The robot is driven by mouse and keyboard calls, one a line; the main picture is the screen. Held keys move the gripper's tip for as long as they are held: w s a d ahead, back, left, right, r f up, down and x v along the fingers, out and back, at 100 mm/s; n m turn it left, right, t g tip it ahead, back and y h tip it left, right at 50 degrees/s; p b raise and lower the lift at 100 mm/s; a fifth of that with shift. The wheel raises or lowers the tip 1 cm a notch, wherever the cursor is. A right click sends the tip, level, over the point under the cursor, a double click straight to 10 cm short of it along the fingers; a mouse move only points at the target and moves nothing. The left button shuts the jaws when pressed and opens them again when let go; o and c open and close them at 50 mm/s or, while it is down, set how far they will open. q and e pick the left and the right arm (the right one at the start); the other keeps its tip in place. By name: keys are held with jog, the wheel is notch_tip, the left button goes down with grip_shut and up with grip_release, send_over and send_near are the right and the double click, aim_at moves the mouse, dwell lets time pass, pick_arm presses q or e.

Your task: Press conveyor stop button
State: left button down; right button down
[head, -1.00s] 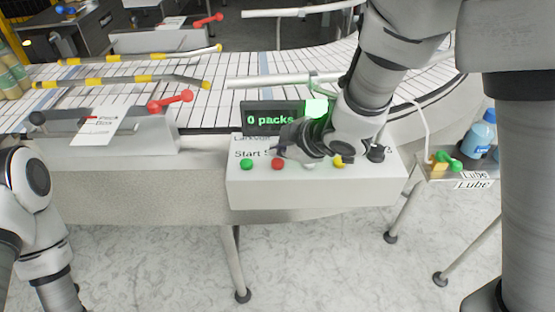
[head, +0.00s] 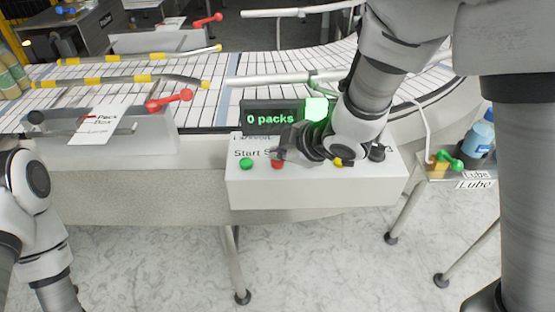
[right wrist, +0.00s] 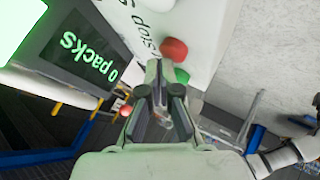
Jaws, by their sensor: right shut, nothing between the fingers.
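The red button (head: 277,164), apparently the stop button under a partly hidden "S..." label, sits on the white control box (head: 315,190). The green start button (head: 246,164) is to its left. My right gripper (head: 279,152) is shut and empty, its fingertips just behind and above the red button. In the right wrist view the shut fingers (right wrist: 161,75) point toward the box, with the red button (right wrist: 173,49) and green button (right wrist: 182,77) close beyond the tips. I cannot tell whether they touch. My left arm shows at the lower left, its gripper out of frame.
A display (head: 272,118) reading "0 packs" and a lit green lamp (head: 317,109) stand behind the box. A yellow button (head: 343,162) and black knob (head: 377,152) are to the right. The conveyor (head: 110,95) runs behind; a blue lube bottle (head: 481,134) stands at right.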

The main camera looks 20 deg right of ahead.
aim_at(279, 162)
jog(key=shift+f+b, duration=0.3)
jog(key=shift+f, duration=0.1)
dwell(0.5)
jog(key=shift+r+p, duration=0.95)
jog(key=shift+p, duration=0.05)
notch_tip(279, 162, up, 5)
jog(key=p, duration=0.5)
jog(key=shift+r, duration=0.1)
